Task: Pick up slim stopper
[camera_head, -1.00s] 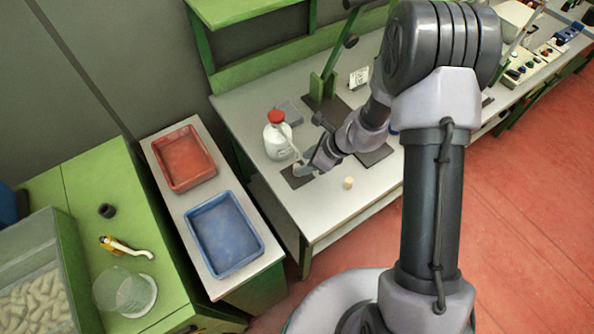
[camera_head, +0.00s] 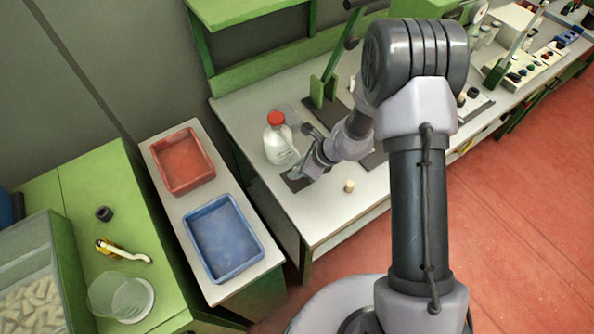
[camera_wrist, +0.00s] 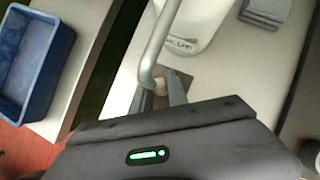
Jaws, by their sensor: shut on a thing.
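In the head view my gripper (camera_head: 298,172) is low over a dark mat (camera_head: 291,184) on the grey bench, and the held stopper is too small to make out there. I cannot tell whether it touches the mat. Another pale cork stopper (camera_head: 349,186) stands on the bench to the right of my gripper, apart from it.
A white bottle (camera_head: 279,145) with a red cap stands just behind my gripper. Its bent grey tube (camera_wrist: 151,50) passes close by the fingers. A red tray (camera_head: 181,161) and a blue tray (camera_head: 223,237) sit on the side table to the left. The bench front is mostly clear.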

